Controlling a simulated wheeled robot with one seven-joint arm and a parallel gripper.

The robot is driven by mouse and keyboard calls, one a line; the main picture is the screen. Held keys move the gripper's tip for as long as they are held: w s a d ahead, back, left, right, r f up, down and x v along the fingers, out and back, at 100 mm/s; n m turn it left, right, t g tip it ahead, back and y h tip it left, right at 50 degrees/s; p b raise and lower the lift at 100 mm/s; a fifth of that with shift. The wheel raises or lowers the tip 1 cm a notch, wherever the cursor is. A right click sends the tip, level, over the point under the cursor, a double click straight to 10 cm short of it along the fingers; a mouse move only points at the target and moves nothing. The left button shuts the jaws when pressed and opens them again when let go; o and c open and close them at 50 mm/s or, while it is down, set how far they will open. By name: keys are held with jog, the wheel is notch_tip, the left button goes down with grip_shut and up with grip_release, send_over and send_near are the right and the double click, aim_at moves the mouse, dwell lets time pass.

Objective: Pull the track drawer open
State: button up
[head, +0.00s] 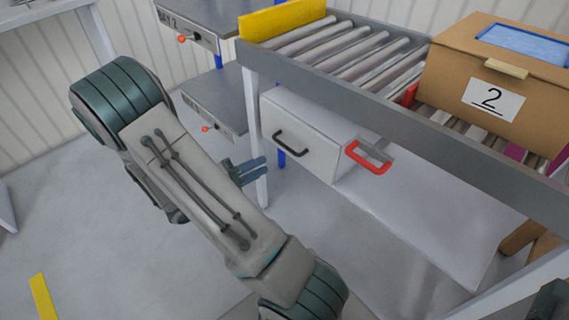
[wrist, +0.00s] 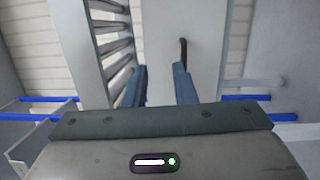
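The white drawer (head: 305,128) sits under the roller track (head: 350,55), with a black bar handle (head: 290,145) on its front. A red handle (head: 368,158) shows to its right. My gripper (head: 255,168) has its blue-grey fingers just left of and below the black handle, apart from it. In the wrist view my gripper (wrist: 160,80) is open and empty. There the white drawer front (wrist: 158,45) lies ahead, and the black handle (wrist: 183,52) stands upright in the picture just beyond the right finger's tip. The drawer looks shut.
A cardboard box (head: 450,80) marked 2 stands on the rollers at right. A yellow stop plate (head: 285,18) closes the track's left end. A white leg (head: 256,150) of the track stands near my gripper. Grey shelves (head: 215,95) are behind.

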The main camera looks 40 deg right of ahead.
aim_at(285, 145)
jog(key=w+f+n+t+h+b, duration=0.2)
jog(key=w+f+t+b, duration=0.15)
jog(key=f, duration=0.35)
jog(key=x, duration=0.4)
jog(key=b+x, duration=0.1)
jog(key=x, duration=0.8)
jog(key=shift+s+d+r+b, duration=0.1)
jog(key=shift+r+b, duration=0.2)
jog(key=shift+r, duration=0.1)
grip_shut()
